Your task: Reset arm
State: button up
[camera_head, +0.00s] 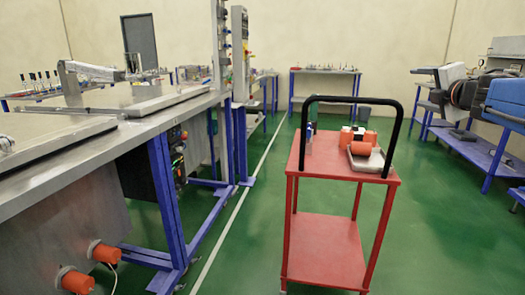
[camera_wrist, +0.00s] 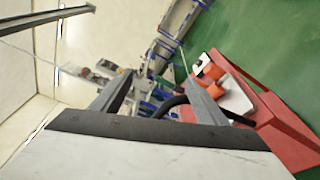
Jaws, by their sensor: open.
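My gripper (camera_head: 423,71) shows at the right of the head view, at the end of my blue and black arm, raised and pointing left. In the wrist view, my gripper (camera_wrist: 158,77) has its two dark grey fingers well apart. Nothing shows held between them. The fingers are clear of the cart and benches. The wrist view is rolled sideways.
A red cart (camera_head: 325,250) with a black handle (camera_head: 351,99) stands ahead, carrying orange parts (camera_head: 358,148) and a pale tray (camera_head: 368,161). A long workbench (camera_head: 60,150) runs along the left. Green floor lies between. Blue-legged tables (camera_head: 323,85) stand behind.

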jog(key=s+a+f+m+g, duration=0.4)
jog(key=s+a+f+m, duration=0.3)
jog(key=s+f, duration=0.3)
jog(key=s+a+f+m+g+y, duration=0.1)
jog(key=s+a+f+m+g, duration=0.3)
jog(key=f, duration=1.1)
jog(key=s+a+f+m+g, duration=0.4)
jog(key=s+a+f+m, duration=0.6)
jog(key=s, duration=0.6)
notch_tip(320, 180, down, 2)
jog(key=shift+s+f+y, duration=0.15)
jog(key=shift+s+y, duration=0.25)
